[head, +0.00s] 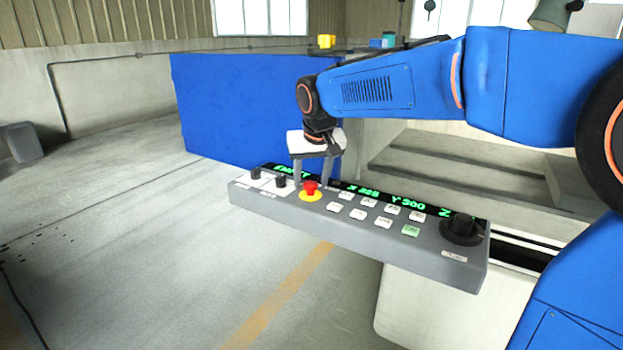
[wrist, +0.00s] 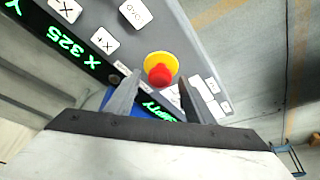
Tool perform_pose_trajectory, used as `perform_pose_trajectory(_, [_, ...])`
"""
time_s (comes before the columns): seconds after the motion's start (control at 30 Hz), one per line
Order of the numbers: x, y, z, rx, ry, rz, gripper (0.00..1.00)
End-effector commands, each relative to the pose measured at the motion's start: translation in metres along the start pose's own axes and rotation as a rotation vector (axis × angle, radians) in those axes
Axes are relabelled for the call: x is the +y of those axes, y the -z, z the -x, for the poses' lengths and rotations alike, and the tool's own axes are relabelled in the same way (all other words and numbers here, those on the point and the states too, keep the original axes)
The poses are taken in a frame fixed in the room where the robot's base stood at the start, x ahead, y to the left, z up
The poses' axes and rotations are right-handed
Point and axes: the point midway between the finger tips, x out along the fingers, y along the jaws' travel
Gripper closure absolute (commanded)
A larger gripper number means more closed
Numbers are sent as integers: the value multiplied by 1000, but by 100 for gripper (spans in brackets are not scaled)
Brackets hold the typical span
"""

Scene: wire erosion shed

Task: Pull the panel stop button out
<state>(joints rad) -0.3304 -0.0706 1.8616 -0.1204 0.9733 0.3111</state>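The panel stop button (head: 310,187) is a red mushroom head on a yellow round base, on the top face of the grey control panel (head: 350,238). In the wrist view the red button (wrist: 161,73) shows between and just beyond the two fingertips. My gripper (head: 314,183) reaches down over the panel, right behind the button in the head view. In the wrist view my gripper (wrist: 158,84) has its fingers apart with a gap between them and nothing held. Whether a fingertip touches the panel or the button, I cannot tell.
White keys (head: 364,213), a green key (head: 410,231), two small black knobs (head: 281,182) and a large black dial (head: 461,229) surround the button. A lit green display (head: 400,201) runs along the panel's back. A blue partition (head: 250,105) stands behind. Open floor lies left.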

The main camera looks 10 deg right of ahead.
Motion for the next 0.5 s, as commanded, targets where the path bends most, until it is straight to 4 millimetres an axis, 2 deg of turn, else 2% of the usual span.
perform_pose_trajectory(0.03, [0, 0, 0, 0, 0, 0, 61])
perform_pose_trajectory(0.2, [0, 0, 0, 0, 0, 0, 100])
perform_pose_trajectory(0.5, [0, 5, 12, 1, 0, 0, 100])
